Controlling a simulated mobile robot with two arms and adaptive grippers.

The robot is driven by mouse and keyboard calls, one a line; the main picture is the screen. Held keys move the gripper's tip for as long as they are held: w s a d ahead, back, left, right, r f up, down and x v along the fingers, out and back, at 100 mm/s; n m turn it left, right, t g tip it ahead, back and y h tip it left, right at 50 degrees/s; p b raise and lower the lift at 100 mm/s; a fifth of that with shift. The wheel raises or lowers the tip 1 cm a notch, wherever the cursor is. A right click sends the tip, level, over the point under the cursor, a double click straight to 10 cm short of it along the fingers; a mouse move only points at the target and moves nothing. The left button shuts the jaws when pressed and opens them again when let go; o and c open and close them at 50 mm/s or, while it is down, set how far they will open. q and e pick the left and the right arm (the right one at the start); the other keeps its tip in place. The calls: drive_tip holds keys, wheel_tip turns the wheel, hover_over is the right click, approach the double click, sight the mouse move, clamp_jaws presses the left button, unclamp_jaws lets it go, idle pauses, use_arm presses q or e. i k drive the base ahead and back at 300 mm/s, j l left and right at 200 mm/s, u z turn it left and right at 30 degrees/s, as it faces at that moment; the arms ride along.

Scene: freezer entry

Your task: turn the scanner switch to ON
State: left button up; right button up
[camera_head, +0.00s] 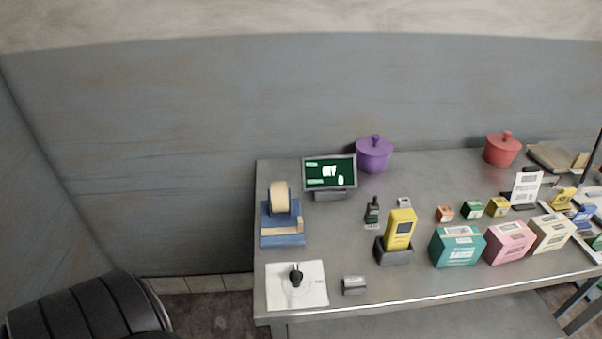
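A white square plate (312,293) lies at the table's front left corner. A black knob (296,275) stands on it inside a thin drawn circle, with small lettering to its right that is too small to read surely. I cannot tell exactly which way the knob points. A yellow handheld device (400,228), which looks like the scanner, stands upright in a dark cradle (396,256). A small screen (329,173) behind shows bright text on dark green, too blurred to read surely. Neither of my grippers is in view.
The grey table (345,230) holds a blue tape dispenser (283,236), a small grey block (355,285), a teal box (457,247), a pink box (509,243), a purple pot (374,155) and a red pot (501,150). A black ribbed shape (90,308) is at lower left.

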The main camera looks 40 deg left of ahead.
sight(295, 276)
drive_tip(key=u, duration=0.4)
drive_tip(key=l+u, duration=0.15)
drive_tip(key=u, duration=0.25)
drive_tip(key=i+l+u, duration=0.1)
drive_tip(key=u, duration=0.25)
drive_tip(key=l+u, duration=0.1)
drive_tip(key=u, duration=0.3)
